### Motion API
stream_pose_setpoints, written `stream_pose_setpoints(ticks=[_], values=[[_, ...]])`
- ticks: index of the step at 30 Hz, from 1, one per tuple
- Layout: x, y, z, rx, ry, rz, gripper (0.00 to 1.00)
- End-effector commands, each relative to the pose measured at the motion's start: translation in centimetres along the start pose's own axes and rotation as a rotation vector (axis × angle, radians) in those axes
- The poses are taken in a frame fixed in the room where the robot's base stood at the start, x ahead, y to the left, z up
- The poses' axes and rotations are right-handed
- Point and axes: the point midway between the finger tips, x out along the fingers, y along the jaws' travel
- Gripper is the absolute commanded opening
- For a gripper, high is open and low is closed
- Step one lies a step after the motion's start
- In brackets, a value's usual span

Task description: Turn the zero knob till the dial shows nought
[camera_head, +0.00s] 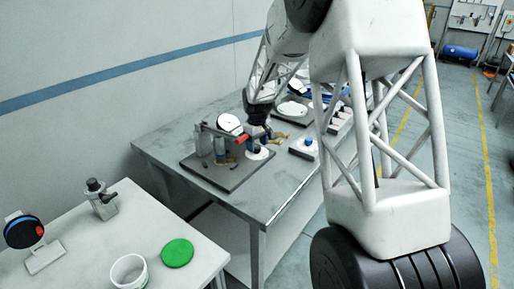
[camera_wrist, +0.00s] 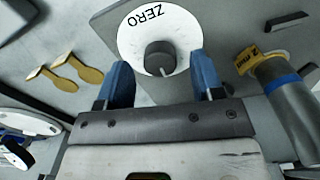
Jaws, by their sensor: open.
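The zero knob (camera_wrist: 160,58) is a dark grey knob on a white disc printed ZERO, in the upper middle of the wrist view. My gripper (camera_wrist: 158,62) is open, with one blue finger on each side of the knob in that view; I cannot tell whether either touches it. In the head view my gripper (camera_head: 256,146) is low over the white disc (camera_head: 259,154) on the dark base plate. The dial (camera_head: 229,123) has a round white face and stands just left of the gripper; its reading is too small to make out.
A post with a yellow tag (camera_wrist: 248,60) stands right of the knob in the wrist view. Flat brass-coloured pieces (camera_wrist: 62,76) lie to its left. A red part (camera_head: 242,138) sits below the dial. A nearer table holds a green disc (camera_head: 177,253) and a white cup (camera_head: 129,272).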

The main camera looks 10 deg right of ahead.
Motion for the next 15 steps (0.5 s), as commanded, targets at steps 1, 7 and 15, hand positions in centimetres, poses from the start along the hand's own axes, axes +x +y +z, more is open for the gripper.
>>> stream_pose_setpoints(ticks=[1, 7, 15], values=[[0.6, 0.0, 0.0, 0.000, -0.001, -0.001, 0.61], [1.8, 0.0, 0.0, 0.000, -0.001, -0.001, 0.61], [1.9, 0.0, 0.0, 0.000, 0.000, 0.000, 0.61]])
